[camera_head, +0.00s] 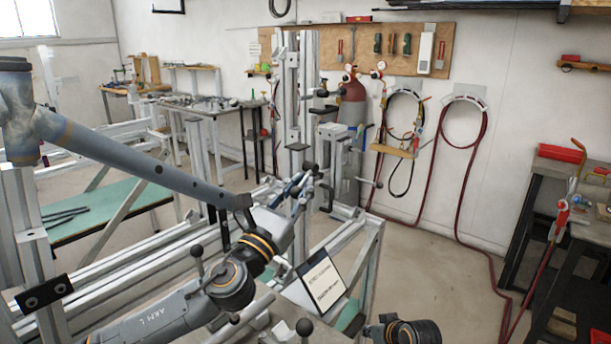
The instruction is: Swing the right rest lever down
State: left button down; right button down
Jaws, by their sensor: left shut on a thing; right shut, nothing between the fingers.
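My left gripper (243,207) is shut on a blue-grey tube frame (150,166). The tube slopes down from a thick head tube at the left, and the frame's narrow far ends (296,187) show beyond the gripper, close to the upright jig post (290,110). A black-knobbed lever (197,251) stands upright near my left wrist. Another black knob (304,327) is at the bottom edge, its stem mostly cut off. I cannot tell for sure which is the right rest lever. Only a dark joint of my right arm shows at the bottom; my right gripper is out of view.
Aluminium jig rails (130,262) run under the frame, with a printed sign (322,281) at their right. A dark workbench (540,190) stands at the far right. Hoses (480,150) and a red cylinder (351,105) are at the back wall.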

jog(key=w+a+r+n+t+y, duration=0.1)
jog(key=a+r+n+y, duration=0.15)
jog(key=r, duration=1.35)
jog(key=w+a+r+n+t+y, duration=0.15)
jog(key=a+r, duration=0.25)
jog(key=r, duration=1.1)
jog(key=s+a+r+n+y, duration=0.1)
jog(key=s+a+r+n, duration=0.2)
jog(key=s+r, duration=0.6)
jog(key=s+a+r+n, duration=0.2)
jog(key=s+r+n, duration=0.2)
jog(key=r, duration=0.8)
pick_arm(q)
jog(key=shift+a, duration=0.1)
pick_arm(e)
jog(key=shift+g, duration=0.45)
jog(key=x, duration=0.3)
jog(key=f+x, duration=0.1)
jog(key=x, duration=0.3)
jog(key=d+x, duration=0.1)
jog(key=x, duration=0.2)
jog(key=shift+w+a+f, duration=0.2)
jog(key=shift+f, duration=0.1)
jog(key=shift+w+d+f, duration=0.1)
jog(key=shift+d+f, duration=0.3)
jog(key=shift+f, duration=0.3)
